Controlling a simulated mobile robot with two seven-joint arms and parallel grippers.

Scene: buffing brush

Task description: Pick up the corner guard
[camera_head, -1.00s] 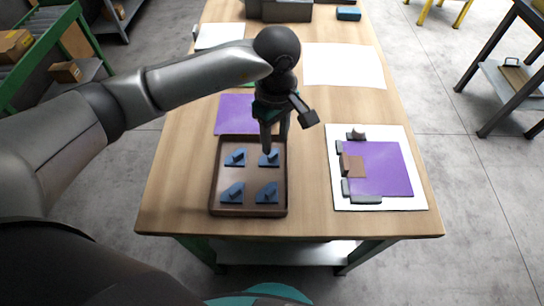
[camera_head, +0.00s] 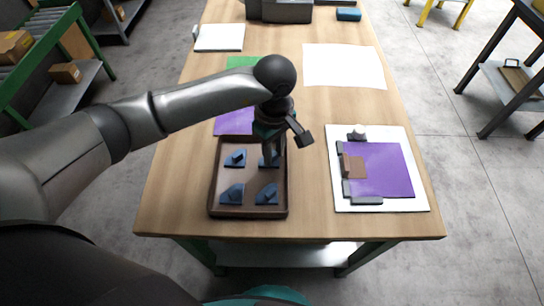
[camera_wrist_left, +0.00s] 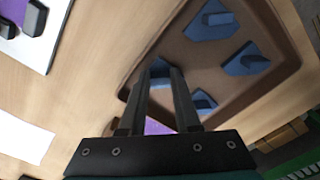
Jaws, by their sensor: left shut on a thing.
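Several blue corner guards lie in a brown tray (camera_head: 212,190) at the front left of the table. My left gripper (camera_head: 270,160) points down into the tray's back right area. It is shut on the corner guard there (camera_wrist_left: 159,65), which is mostly hidden behind the fingers. The other corner guards are at the back left (camera_head: 235,159), front left (camera_head: 232,194) and front right (camera_head: 267,194), each with a raised grip. I cannot tell whether the held one still touches the tray floor. My right gripper is not in view.
A white board (camera_head: 420,200) with a purple sheet (camera_head: 390,170) and dark blocks lies to the right. Another purple sheet (camera_head: 232,122) and a green one (camera_head: 242,62) are behind the tray. White sheets (camera_head: 345,65) lie further back. Bare wood separates tray and board.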

